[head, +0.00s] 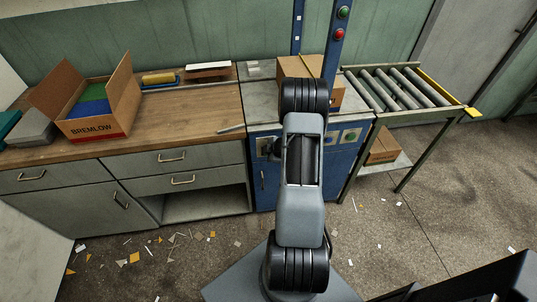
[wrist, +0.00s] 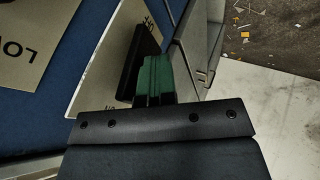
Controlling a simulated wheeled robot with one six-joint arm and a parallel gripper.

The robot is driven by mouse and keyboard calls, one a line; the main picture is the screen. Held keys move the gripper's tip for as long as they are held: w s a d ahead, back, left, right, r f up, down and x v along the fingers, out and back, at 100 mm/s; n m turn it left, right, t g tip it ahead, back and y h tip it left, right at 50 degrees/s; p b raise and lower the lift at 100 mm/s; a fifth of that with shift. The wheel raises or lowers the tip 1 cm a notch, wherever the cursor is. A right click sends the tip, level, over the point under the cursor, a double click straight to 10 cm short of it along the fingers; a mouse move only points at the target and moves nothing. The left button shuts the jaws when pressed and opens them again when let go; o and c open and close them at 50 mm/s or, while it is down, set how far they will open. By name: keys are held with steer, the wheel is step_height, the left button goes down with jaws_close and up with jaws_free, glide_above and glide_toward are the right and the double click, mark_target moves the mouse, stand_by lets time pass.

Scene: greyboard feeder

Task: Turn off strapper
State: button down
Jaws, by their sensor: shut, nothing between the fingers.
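The strapper is a blue cabinet (head: 354,158) with a grey top and a blue arch (head: 334,60) over it. A green button (head: 344,12) and a red button (head: 339,34) sit on the arch post. In the wrist view, its blue front (wrist: 60,105) carries a pale plate (wrist: 92,98) with upside-down, partly hidden lettering. A black block-like handle (wrist: 138,62) stands out from that plate. My gripper (wrist: 157,62) has green fingertips, shut and empty, close beside the handle; contact cannot be told. In the head view my arm hides much of the cabinet front and the fingertips.
A carton (head: 298,68) sits under the arch. A roller conveyor (head: 395,88) stands at right, with another carton (head: 384,148) on its lower shelf. A wooden bench (head: 190,108) with an open BREMLOW box (head: 95,127) stands at left. Paper scraps litter the floor.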

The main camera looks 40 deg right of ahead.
steer(key=shift+r+p, duration=0.5)
steer(key=shift+r, duration=0.2)
steer(key=s+a+r+p, duration=0.1)
steer(key=s+r, duration=0.6)
steer(key=s, duration=0.3)
steer(key=shift+a+r+p, duration=0.3)
steer(key=shift+r, duration=0.1)
